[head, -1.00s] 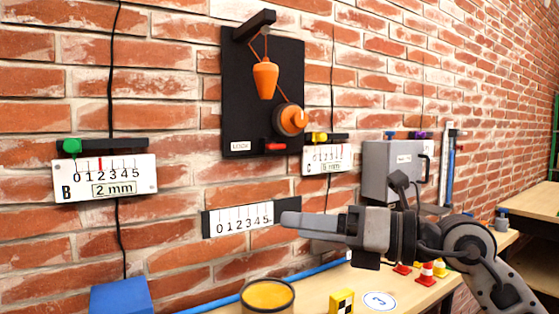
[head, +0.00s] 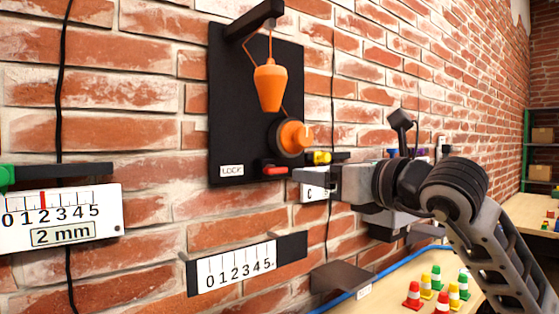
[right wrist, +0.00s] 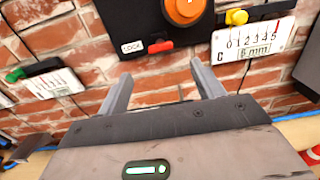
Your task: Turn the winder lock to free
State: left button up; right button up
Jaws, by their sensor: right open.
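The winder lock is a small red lever (head: 275,170) at the lower edge of a black wall board (head: 226,100), beside a white LOCK label (head: 231,171). It lies roughly level and also shows in the right wrist view (right wrist: 161,46). The orange winder knob (head: 293,136) is just above it, and an orange plumb weight (head: 268,88) hangs on a cord above that. My right gripper (head: 302,174) is just right of the lever in the head view. In the right wrist view its open, empty fingers (right wrist: 160,76) are spread below the lever, apart from it.
Gauge card C (right wrist: 252,42) with a yellow knob (right wrist: 237,17) is close on the right. The 2 mm card (head: 62,218) with a green knob (head: 6,177) is left. A blank-reading scale (head: 240,268) is below. Several small cones (head: 437,285) stand on the bench.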

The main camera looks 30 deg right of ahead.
aim_at(279, 169)
jog(key=w+p, duration=0.1)
jog(key=w, duration=0.2)
jog(key=w+p, duration=0.2)
jog(key=w, duration=0.1)
jog(key=w+p, duration=0.1)
jog(key=w, duration=0.3)
jog(key=shift+w+a+r, duration=0.1)
jog(key=shift+a, duration=0.3)
jog(key=shift+w+a+p, duration=0.1)
jog(key=shift+w+p, duration=0.3)
jog(key=shift+w, duration=0.3)
jog(key=shift+f, duration=0.2)
jog(key=c, duration=1)
